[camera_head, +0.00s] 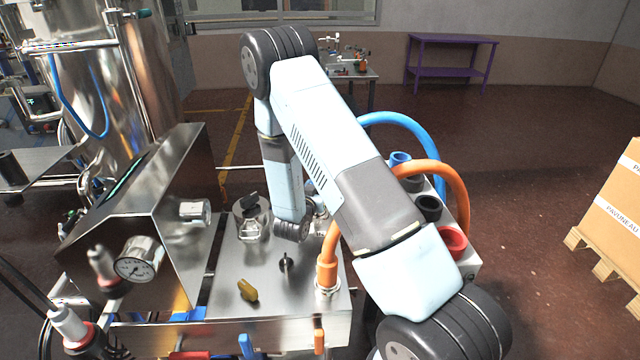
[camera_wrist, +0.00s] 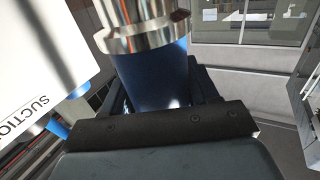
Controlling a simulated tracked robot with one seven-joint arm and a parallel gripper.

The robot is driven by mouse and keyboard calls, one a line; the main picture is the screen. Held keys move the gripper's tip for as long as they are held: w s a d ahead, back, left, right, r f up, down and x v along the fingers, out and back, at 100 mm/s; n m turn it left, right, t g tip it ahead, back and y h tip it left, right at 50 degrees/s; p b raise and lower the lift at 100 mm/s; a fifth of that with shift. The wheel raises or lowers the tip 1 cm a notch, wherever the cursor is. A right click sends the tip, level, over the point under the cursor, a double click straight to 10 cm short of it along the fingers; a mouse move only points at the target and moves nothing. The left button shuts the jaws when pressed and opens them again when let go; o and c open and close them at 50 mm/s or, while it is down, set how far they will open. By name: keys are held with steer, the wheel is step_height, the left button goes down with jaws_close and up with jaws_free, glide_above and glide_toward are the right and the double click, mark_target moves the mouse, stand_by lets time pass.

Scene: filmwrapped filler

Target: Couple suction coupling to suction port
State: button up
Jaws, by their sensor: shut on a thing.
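In the wrist view my gripper (camera_wrist: 160,88) is shut on the blue suction coupling (camera_wrist: 152,72), with dark fingers on both sides. A shiny metal collar (camera_wrist: 145,28) stands at the far end of the blue body; I cannot tell whether it belongs to the coupling or the port. A white plate with partly cut-off "SUCTIO" lettering (camera_wrist: 40,60) is at left. In the head view my arm hides the gripper and the coupling. A blue hose (camera_head: 410,128) arches behind my arm. The suction port cannot be made out for certain there.
An orange coupling (camera_head: 327,272) with an orange hose (camera_head: 425,168) stands on the steel bench top (camera_head: 270,315). A hose holder with coloured sockets (camera_head: 452,240) is right of my arm. A steel cabinet with a gauge (camera_head: 137,261) is at left. A boxed pallet (camera_head: 612,200) stands far right.

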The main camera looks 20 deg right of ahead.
steer(key=shift+f, duration=1.25)
steer(key=shift+f, duration=0.4)
stand_by(0.5)
steer(key=o, duration=1.5)
steer(key=shift+s, duration=0.1)
